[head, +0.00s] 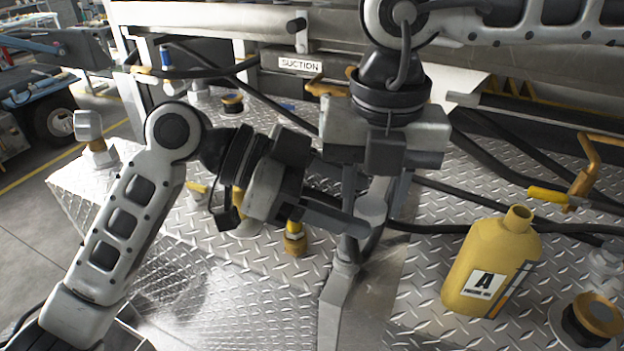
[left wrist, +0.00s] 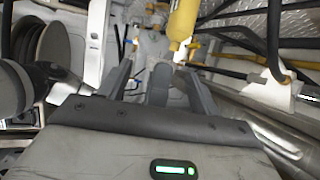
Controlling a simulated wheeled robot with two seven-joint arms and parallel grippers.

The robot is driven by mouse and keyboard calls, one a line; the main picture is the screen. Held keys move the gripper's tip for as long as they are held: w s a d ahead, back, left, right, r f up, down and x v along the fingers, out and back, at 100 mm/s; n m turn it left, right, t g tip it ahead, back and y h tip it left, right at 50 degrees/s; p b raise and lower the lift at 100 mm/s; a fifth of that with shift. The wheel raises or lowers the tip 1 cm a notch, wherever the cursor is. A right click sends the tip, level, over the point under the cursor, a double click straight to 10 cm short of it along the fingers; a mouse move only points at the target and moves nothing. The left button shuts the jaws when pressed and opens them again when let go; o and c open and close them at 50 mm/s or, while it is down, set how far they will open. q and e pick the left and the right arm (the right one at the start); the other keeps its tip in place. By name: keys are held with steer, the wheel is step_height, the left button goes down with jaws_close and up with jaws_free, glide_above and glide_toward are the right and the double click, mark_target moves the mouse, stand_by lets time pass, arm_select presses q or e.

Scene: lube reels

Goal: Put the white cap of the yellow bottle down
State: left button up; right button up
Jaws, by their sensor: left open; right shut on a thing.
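The yellow bottle (head: 490,262) with a label marked "A" stands on the tread plate at the right of the head view, slightly tilted in the picture. Its neck is uncapped. My right gripper (head: 376,192) points down left of the bottle and is shut on a pale grey-white piece, likely the white cap (head: 371,209), partly covered by the fingers. My left gripper (head: 350,216) comes in from the left, open, with its fingers close to that piece; I cannot tell if they touch. In the left wrist view its open fingers (left wrist: 160,82) show.
A black and orange ring-shaped fitting (head: 594,318) is at the lower right. A brass fitting with a yellow top (head: 294,238) stands below my left gripper. Black hoses and a yellow-handled valve (head: 548,195) lie behind the bottle. Tread plate (head: 420,290) left of the bottle is bare.

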arm_select(q)
steer(key=shift+d+f, duration=0.2)
steer(key=shift+d, duration=0.15)
steer(key=c, duration=1)
arm_select(e)
steer(key=o, duration=1)
